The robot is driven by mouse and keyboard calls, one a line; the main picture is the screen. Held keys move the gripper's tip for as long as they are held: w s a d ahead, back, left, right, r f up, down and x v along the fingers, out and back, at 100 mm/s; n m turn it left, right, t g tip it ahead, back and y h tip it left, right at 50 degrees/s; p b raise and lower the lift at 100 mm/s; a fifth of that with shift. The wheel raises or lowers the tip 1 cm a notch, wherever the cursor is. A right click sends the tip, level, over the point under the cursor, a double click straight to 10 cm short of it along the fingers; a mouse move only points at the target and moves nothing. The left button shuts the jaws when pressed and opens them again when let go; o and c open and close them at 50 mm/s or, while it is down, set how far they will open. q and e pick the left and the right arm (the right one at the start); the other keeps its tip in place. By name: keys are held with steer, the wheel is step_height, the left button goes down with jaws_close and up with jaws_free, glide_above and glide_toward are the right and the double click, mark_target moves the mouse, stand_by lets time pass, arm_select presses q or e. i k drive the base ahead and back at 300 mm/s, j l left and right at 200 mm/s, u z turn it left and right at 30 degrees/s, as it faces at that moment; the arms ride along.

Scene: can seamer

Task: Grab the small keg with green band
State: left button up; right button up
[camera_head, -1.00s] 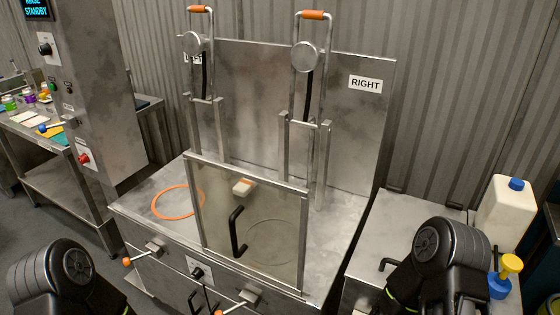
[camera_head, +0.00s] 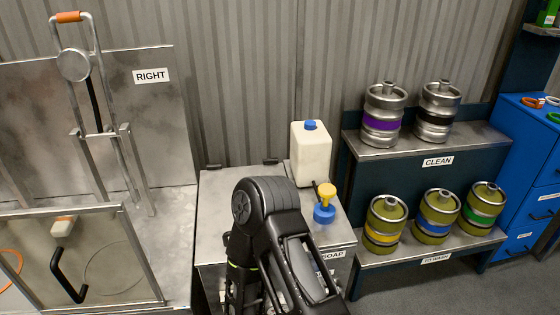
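The small keg with a green band (camera_head: 482,207) stands upright on the lower shelf at the right of the head view. It is olive coloured with a metal top and is the rightmost keg in that row. A blue-banded keg (camera_head: 437,216) stands close on its left, and a yellow-banded keg (camera_head: 384,225) is further left. My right arm shows at the bottom middle, well to the left of the kegs. Its fingertips are not clearly visible. My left gripper is out of view.
The upper shelf (camera_head: 470,139), labelled CLEAN, holds a purple-banded keg (camera_head: 383,115) and a black-banded keg (camera_head: 437,112). A white jug (camera_head: 311,155) and a blue bottle with a yellow top (camera_head: 325,206) stand near my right arm. A blue cabinet (camera_head: 530,165) stands right of the shelves.

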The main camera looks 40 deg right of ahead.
mark_target(485, 201)
steer(key=z, duration=2.85)
steer(key=i+l, duration=0.2)
steer(key=i, duration=0.3)
steer(key=i+l, duration=0.2)
steer(key=i, duration=0.3)
steer(key=i+l, duration=0.2)
steer(key=i, duration=0.35)
steer(key=i+l, duration=0.2)
steer(key=i, duration=0.3)
steer(key=i+l, duration=0.2)
steer(key=i, duration=0.3)
steer(key=i+l, duration=0.2)
steer(key=i, duration=0.3)
steer(key=i+l+z, duration=0.1)
steer(key=i, duration=0.45)
steer(key=l, duration=0.1)
